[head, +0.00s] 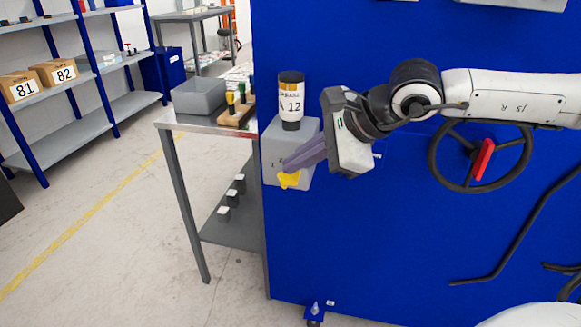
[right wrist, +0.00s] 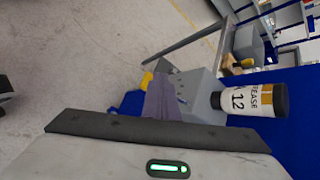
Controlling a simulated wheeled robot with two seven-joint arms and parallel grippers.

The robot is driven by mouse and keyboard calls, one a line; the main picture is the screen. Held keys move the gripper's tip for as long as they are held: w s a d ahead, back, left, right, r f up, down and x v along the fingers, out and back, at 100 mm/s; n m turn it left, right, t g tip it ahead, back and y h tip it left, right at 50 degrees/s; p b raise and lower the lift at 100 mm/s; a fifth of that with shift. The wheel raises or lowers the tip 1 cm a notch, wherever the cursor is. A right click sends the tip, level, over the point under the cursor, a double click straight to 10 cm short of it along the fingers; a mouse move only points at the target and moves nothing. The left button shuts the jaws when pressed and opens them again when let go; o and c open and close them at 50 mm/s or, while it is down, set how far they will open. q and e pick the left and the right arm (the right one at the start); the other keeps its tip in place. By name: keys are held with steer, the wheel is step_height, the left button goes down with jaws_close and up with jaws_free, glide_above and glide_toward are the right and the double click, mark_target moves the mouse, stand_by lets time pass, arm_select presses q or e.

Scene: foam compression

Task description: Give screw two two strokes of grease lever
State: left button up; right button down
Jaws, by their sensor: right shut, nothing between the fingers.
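The grease unit is a grey box (head: 270,152) on the blue machine's left edge, with a white and black grease cartridge (head: 291,104) marked 12 upright on top. A yellow lever handle (head: 289,180) sticks out low on the box's front. My right gripper (head: 287,164) is shut and empty, its purple fingers in front of the box just above the yellow handle. In the right wrist view the fingers (right wrist: 163,97) lie beside the yellow handle (right wrist: 147,80) and the box (right wrist: 195,88); I cannot tell whether they touch. The cartridge (right wrist: 250,100) shows there too. My left gripper is not in view.
A blue machine panel (head: 390,235) fills the right side, with a black handwheel (head: 437,158) with a red grip and bent black rods. A metal table (head: 185,124) with a grey box (head: 199,96) and a wooden tool block (head: 236,116) stands left. Open floor lies further left.

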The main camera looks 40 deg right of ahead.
steer(key=shift+r+p, duration=0.4)
steer(key=shift+r, duration=0.8)
step_height(320, 180, up, 5)
steer(key=p, duration=0.2)
steer(key=shift+p, duration=0.4)
